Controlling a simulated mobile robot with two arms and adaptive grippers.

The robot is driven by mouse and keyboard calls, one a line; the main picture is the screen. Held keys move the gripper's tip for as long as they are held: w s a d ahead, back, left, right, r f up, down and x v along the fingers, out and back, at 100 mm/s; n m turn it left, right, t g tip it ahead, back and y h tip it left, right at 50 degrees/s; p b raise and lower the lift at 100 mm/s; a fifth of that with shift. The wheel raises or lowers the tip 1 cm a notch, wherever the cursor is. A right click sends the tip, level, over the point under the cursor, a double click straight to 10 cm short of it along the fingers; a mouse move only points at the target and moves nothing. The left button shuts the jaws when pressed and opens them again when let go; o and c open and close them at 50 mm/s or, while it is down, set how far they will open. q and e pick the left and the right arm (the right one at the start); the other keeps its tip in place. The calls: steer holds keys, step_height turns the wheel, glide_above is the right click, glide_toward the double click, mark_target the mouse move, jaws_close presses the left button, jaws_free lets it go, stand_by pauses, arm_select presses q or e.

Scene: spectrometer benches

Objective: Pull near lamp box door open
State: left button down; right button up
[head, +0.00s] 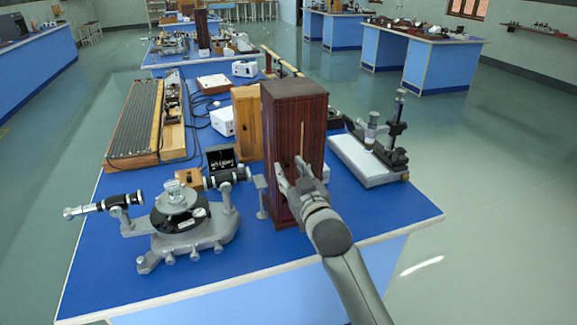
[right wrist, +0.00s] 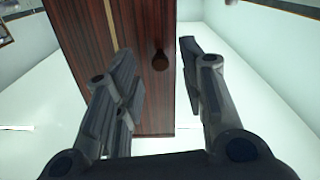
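The near lamp box (head: 293,110) is a tall, dark red-brown wooden box standing upright near the front of the blue bench. Its front has a pale vertical strip. In the right wrist view, the box's front panel (right wrist: 143,100) carries a small dark round knob (right wrist: 160,60). My right gripper (head: 295,168) is in front of the lower half of the box. Its fingers are spread in the wrist view (right wrist: 158,58), and the knob shows between them with gaps on both sides. I cannot tell the exact depth between fingertips and panel. My left gripper is out of view.
A grey spectrometer (head: 180,215) stands left of the box on the blue bench (head: 110,265). A microscope on a white base (head: 365,160) stands to the right. A lighter wooden box (head: 247,120) is close behind left. The bench's front right corner is clear.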

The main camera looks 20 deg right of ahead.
steer(key=shift+w+a, duration=0.1)
steer(key=shift+w, duration=1.05)
jaws_close()
